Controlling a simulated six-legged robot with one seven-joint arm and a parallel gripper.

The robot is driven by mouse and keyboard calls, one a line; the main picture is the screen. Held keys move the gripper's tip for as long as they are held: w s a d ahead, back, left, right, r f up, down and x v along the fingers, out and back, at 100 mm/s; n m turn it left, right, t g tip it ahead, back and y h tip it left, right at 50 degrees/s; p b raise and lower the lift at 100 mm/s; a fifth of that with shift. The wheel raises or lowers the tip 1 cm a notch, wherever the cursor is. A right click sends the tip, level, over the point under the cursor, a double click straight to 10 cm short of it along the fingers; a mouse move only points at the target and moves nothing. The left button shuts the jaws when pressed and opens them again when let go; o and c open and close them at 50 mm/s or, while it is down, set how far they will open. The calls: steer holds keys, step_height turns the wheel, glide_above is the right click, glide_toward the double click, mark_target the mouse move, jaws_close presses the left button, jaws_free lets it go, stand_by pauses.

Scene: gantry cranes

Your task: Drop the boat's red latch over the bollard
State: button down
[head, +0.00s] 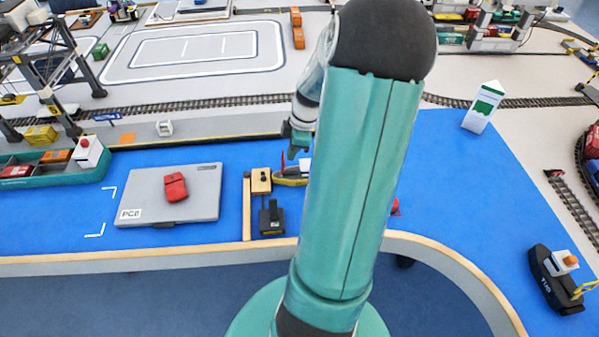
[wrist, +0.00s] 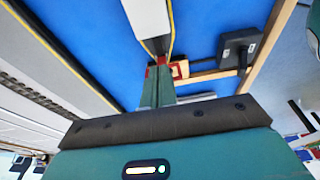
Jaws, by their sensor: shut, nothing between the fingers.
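The boat (head: 290,178), grey and yellow, sits on the blue surface, partly hidden by my arm. A thin upright red piece (head: 283,158), which looks like its latch, stands at its left end. Beside it is a wooden block (head: 260,181) with a dark knob, possibly the bollard. My gripper (head: 293,152) is just above the boat, near the red piece. In the wrist view my gripper (wrist: 157,68) is shut and empty, with its tips close to red parts and the boat's hull (wrist: 148,18). Whether they touch is unclear.
A black block (head: 271,220) and a wooden strip (head: 247,208) lie by the table edge. A grey PCB case (head: 205,200) with a red item (head: 174,187) lies left. A barge (head: 85,175) is further left, a black tug (head: 556,280) far right.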

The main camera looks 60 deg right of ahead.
steer(key=shift+w+a+f, duration=0.35)
steer(key=shift+w+a, duration=0.45)
steer(key=shift+w, duration=0.1)
steer(key=shift+w+a+f, duration=0.3)
steer(key=shift+w+a, duration=0.55)
steer(key=shift+w, duration=0.1)
steer(key=shift+w+a+f, duration=0.35)
steer(key=shift+w+a, duration=0.45)
steer(key=shift+w, duration=0.1)
step_height(320, 180, up, 10)
steer(key=w+a, duration=0.1)
steer(key=w, duration=0.1)
steer(key=shift+a, duration=0.4)
steer(key=shift+w, duration=0.1)
stand_by(0.7)
